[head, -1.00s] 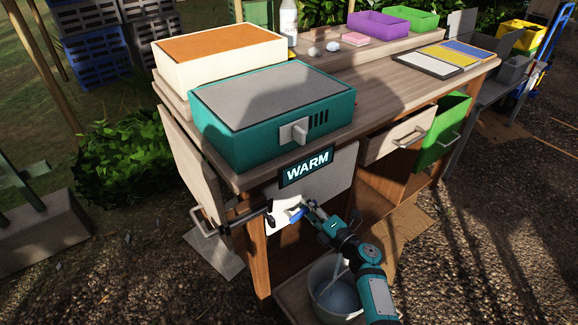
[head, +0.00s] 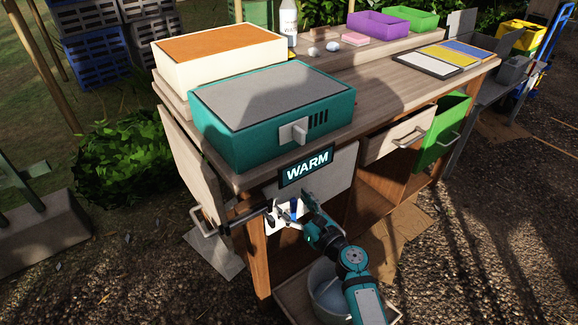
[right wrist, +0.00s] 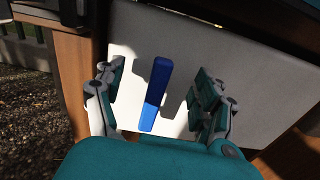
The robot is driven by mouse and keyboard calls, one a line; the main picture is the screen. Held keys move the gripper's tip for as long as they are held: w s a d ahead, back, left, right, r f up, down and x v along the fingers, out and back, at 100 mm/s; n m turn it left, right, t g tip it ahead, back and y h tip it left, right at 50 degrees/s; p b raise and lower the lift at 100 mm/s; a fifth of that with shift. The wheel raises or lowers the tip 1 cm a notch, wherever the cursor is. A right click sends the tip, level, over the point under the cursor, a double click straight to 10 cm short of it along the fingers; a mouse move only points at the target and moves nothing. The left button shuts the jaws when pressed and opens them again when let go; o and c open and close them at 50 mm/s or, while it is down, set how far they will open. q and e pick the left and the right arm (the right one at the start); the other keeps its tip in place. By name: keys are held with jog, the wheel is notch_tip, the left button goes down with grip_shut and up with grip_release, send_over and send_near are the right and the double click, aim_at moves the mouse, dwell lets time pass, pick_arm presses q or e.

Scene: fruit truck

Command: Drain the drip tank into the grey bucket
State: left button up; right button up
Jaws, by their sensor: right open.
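A pale tank front (head: 335,175) sits under the table top, below the WARM sign. A blue lever (head: 293,208) is on its lower part, nearly upright; it also shows in the right wrist view (right wrist: 156,94). My right gripper (head: 290,212) is open, with its fingers on either side of the lever; in the right wrist view the fingers (right wrist: 157,100) stand apart from it, with gaps on both sides. The grey bucket (head: 322,288) stands on the low shelf below, partly hidden by my right arm. Its contents are not clear. My left gripper is not in view.
A dark bar (head: 245,217) juts out just left of the lever. A teal box (head: 230,139) stands on the table (head: 385,98) above. An open drawer (head: 400,135) and a green drawer (head: 441,132) stick out to the right.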

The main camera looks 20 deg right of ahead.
jog(key=shift+o, duration=1)
jog(key=shift+s+d, duration=0.2)
jog(key=shift+s, duration=0.3)
jog(key=v, duration=0.3)
jog(key=shift+s+d+p, duration=0.1)
jog(key=shift+s+p, duration=0.05)
jog(key=shift+p, duration=0.15)
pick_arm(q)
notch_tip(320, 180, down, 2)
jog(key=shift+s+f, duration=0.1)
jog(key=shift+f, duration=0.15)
pick_arm(e)
jog(key=v, duration=0.2)
jog(key=shift+s, duration=0.25)
